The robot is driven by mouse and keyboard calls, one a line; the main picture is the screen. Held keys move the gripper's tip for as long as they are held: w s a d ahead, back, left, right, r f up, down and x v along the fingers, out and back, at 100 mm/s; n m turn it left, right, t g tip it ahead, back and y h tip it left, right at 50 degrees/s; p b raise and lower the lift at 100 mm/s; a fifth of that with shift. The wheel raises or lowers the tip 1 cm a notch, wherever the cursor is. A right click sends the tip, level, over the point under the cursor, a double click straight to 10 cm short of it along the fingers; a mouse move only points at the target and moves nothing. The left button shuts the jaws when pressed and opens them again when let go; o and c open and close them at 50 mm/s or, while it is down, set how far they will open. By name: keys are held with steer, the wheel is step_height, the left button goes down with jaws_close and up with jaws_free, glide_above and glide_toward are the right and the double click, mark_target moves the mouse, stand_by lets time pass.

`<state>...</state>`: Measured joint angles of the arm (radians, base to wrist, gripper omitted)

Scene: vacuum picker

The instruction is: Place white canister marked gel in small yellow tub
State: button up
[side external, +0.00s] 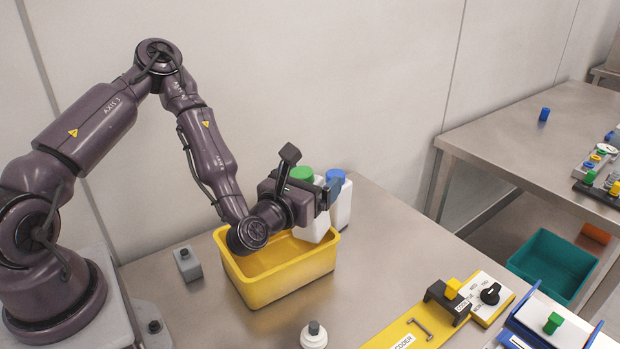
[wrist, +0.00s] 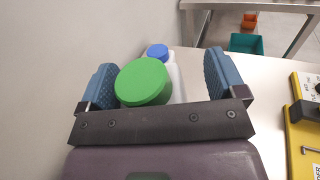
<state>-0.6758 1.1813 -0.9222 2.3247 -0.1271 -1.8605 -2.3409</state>
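A white canister with a green cap (side external: 302,174) is at the right end of the small yellow tub (side external: 262,283). No gel marking is readable on either. My gripper (side external: 318,192) is at the green-capped canister's upper part. In the wrist view, the blue fingers of my gripper (wrist: 158,82) are spread, with the green cap (wrist: 143,82) between them, closer to the left finger; a gap shows at right.
A small grey button box (side external: 187,263) stands left of the tub, and a white round device (side external: 314,334) in front. A yellow panel (side external: 430,325) lies at right. A teal bin (side external: 552,262) sits lower, beyond the table edge. A wall runs behind.

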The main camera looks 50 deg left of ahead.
steer(key=shift+r, duration=0.1)
steer(key=shift+r, duration=0.3)
steer(key=shift+s+d+r, duration=0.15)
steer(key=shift+s+r, duration=0.05)
steer(key=shift+v, duration=3.45)
step_height(320, 180, up, 8)
steer(key=w+d+m+g+h, duration=0.15)
steer(key=m+h, duration=0.25)
steer(key=m, duration=0.8)
steer(key=d+m+g+h, duration=0.1)
steer(key=m+g+h, duration=0.2)
steer(key=m, duration=0.9)
steer(key=s+a+r+m+g, duration=0.2)
steer(key=s+r+m+g, duration=0.1)
steer(key=s+m, duration=0.5)
steer(key=s+a+r+m+g, duration=0.3)
steer(key=s+r+m, duration=0.1)
steer(key=s+m, duration=0.4)
steer(key=shift+s, duration=0.55)
